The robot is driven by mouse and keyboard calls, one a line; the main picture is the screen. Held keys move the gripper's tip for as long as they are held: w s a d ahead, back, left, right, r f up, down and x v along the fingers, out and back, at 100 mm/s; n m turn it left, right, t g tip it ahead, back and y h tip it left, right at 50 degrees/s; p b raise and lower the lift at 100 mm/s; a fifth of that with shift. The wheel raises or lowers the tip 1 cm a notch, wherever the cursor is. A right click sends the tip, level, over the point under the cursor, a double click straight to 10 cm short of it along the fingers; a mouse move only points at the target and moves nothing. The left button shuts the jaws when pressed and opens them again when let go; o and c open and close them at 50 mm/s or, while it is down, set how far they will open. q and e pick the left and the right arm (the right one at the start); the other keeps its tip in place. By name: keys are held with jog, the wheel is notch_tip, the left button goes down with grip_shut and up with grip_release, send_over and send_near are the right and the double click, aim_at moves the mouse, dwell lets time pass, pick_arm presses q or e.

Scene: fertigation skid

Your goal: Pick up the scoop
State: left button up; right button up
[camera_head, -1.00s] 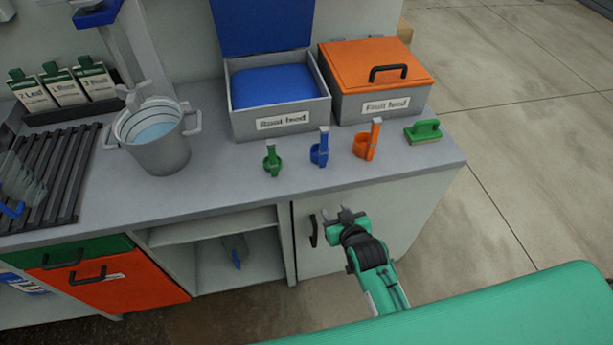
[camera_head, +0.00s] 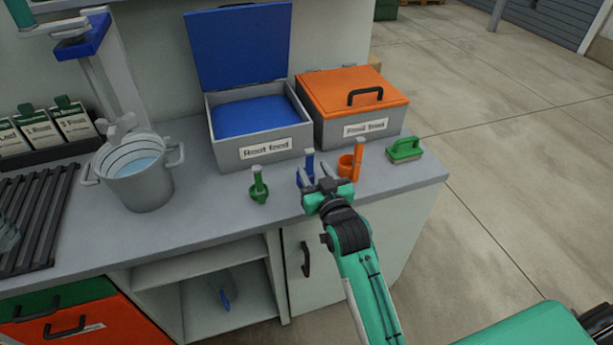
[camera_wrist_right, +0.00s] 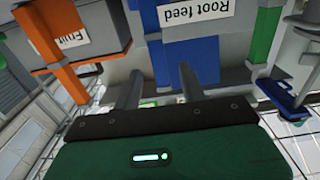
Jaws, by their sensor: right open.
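Three small upright scoops stand in a row on the grey counter: a green one (camera_head: 259,186), a blue one (camera_head: 308,163) and an orange one (camera_head: 351,163). My right gripper (camera_head: 318,185) is open at the blue scoop, in front of it and partly hiding it in the head view. In the right wrist view the blue scoop (camera_wrist_right: 190,55) appears between the two fingers. The orange scoop (camera_wrist_right: 70,82) is on the left there and the green one (camera_wrist_right: 262,32) on the right. I cannot tell whether the fingers touch the blue scoop.
Behind the scoops stand the open Root feed box (camera_head: 222,152) and the closed orange-lidded box (camera_head: 352,98). A green brush (camera_head: 405,150) is near the right counter end. A bucket (camera_head: 140,185) and a dark rack (camera_head: 35,215) are to the left.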

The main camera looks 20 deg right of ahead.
aim_at(306, 158)
jog(key=shift+w, duration=0.9)
jog(key=w, duration=0.4)
jog(key=shift+w+a+f+p, duration=0.1)
jog(key=shift+w+f+p, duration=0.15)
jog(key=shift+p, duration=0.05)
jog(key=shift+c, duration=0.9)
pick_arm(q)
jog(key=shift+s+a+f, duration=0.25)
jog(key=shift+s+f, duration=0.2)
jog(key=shift+f, duration=0.1)
pick_arm(e)
grip_shut()
